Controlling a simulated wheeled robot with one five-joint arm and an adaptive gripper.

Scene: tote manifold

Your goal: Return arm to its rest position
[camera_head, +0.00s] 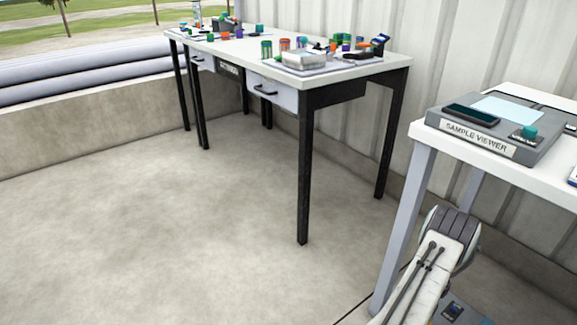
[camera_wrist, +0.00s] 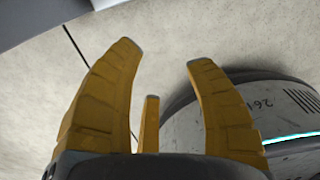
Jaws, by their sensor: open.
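My gripper (camera_wrist: 165,75) shows in the wrist view with its yellow fingers spread apart and nothing between them. It hangs over bare concrete floor, close to my own round base at the right of that view. In the head view part of my arm shows at the lower right, beside the near leg of the white table. The gripper itself is not visible in the head view.
A white table (camera_head: 555,185) at the right carries a grey sample viewer (camera_head: 480,141) with a dark phone-like device (camera_head: 471,115). A long workbench (camera_head: 368,69) with drawers and several small coloured items stands behind. Concrete floor (camera_head: 170,230) at the left is clear.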

